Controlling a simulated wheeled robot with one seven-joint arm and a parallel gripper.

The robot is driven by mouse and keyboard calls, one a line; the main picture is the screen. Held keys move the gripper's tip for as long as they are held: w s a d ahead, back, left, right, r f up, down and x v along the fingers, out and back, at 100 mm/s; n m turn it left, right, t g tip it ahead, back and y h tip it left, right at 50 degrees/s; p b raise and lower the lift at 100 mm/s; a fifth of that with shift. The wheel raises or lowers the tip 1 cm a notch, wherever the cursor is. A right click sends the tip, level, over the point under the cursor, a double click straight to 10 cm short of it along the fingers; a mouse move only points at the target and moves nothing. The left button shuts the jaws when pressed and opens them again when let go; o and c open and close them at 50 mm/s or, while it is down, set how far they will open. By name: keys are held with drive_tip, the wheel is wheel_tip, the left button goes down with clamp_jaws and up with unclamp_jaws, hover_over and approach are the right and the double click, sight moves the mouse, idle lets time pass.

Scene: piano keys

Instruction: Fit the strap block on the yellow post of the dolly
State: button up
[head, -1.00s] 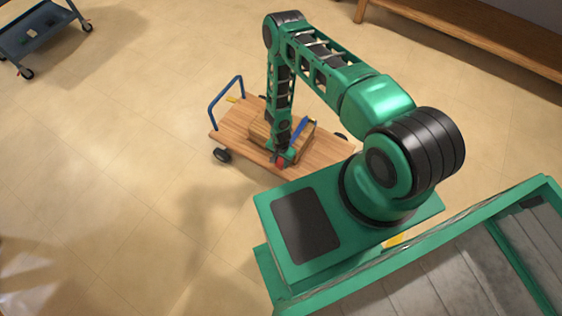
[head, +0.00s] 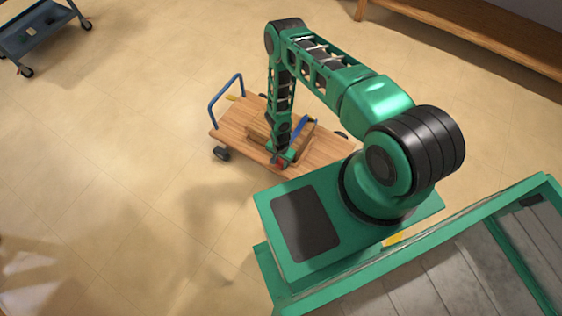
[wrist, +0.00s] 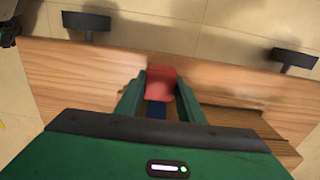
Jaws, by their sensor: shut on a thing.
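The strap block is red (wrist: 161,76) with a dark blue part (wrist: 156,110), and it sits between the fingers of my gripper (wrist: 160,95) in the wrist view. My gripper is shut on it, low over the front edge of the wooden dolly (head: 325,151). In the head view my gripper (head: 283,157) hides most of the block. A small yellow piece (head: 233,98) shows by the dolly's blue handle (head: 213,107); I cannot tell whether it is the post. No yellow post shows clearly near the block.
A brown wooden piece (head: 257,134) and a blue bar (head: 302,127) are on the dolly beside my gripper. A dark blue cart (head: 35,32) stands at the far left. A wooden bench (head: 470,42) is at the upper right. The floor left of the dolly is clear.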

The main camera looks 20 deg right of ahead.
drive_tip(key=shift+f, duration=1)
drive_tip(key=o, duration=1.6)
drive_tip(key=shift+c, duration=0.2)
drive_tip(key=shift+r, duration=0.1)
drive_tip(key=shift+r, duration=3.4)
